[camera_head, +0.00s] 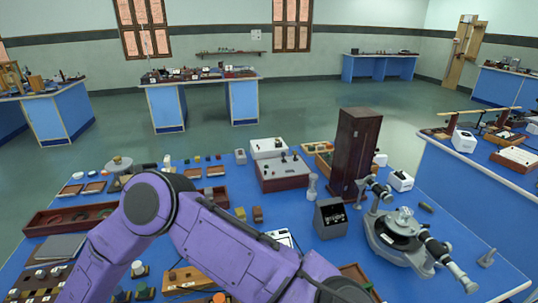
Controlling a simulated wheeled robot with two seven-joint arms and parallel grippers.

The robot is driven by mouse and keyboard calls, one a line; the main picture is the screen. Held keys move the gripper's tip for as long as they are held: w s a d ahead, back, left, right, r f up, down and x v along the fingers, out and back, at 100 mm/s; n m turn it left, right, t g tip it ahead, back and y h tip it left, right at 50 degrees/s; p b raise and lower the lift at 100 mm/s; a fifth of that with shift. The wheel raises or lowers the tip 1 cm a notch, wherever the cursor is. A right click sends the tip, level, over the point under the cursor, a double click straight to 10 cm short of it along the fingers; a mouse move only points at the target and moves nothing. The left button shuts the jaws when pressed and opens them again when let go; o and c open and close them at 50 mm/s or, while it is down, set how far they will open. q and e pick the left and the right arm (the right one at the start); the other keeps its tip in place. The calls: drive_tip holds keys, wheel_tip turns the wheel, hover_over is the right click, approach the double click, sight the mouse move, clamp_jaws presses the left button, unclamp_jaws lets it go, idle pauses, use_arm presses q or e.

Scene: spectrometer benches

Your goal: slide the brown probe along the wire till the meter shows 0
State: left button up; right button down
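A dark grey box with a sloped dial face (331,217), which looks like a meter, stands right of centre on the blue bench. Its reading is too small to make out. I cannot pick out the brown probe or the wire with certainty. A wooden board with dark fittings (187,279) lies at the lower middle, partly behind my purple arm. My arm crosses the lower middle of the view and hides part of the bench. Neither gripper is in view.
A spectrometer (400,232) stands at the bench's right side. A tall dark wooden cabinet (354,150) and a box with a reddish front (283,174) stand at the back. Long wooden trays (72,218) and small blocks crowd the left. Other benches (200,100) stand beyond.

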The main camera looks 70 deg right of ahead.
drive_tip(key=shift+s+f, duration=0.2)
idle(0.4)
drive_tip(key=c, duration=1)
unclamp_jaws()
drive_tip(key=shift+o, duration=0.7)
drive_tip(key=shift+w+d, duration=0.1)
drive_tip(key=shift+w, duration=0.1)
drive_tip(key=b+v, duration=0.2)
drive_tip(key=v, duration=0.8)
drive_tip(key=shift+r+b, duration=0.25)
drive_tip(key=shift+b, duration=0.1)
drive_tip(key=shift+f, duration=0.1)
